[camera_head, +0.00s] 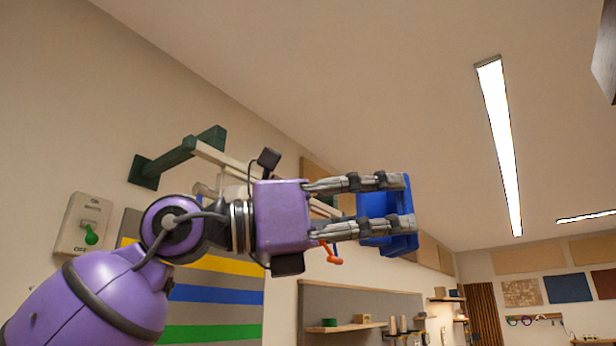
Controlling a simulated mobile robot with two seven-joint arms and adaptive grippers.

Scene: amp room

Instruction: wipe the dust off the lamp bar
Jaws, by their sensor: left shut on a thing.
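My left gripper (406,203) is shut on a blue block-like thing (372,207), held up high with the fingers pointing right. The fingers cover part of the blue thing. A long glowing lamp bar (500,140) is on the ceiling at the upper right, apart from the gripper in the picture. A pale bar (225,160) on a dark green wall bracket (146,172) runs behind my gripper and is partly hidden by it. I cannot tell which bar the task means. I see no clear dust on either. My right gripper is out of view.
A striped panel (215,293) hangs behind my arm. Wooden shelves (345,327) with small things are below. A dark-edged object (605,55) shows at the top right. The space right of the gripper looks open.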

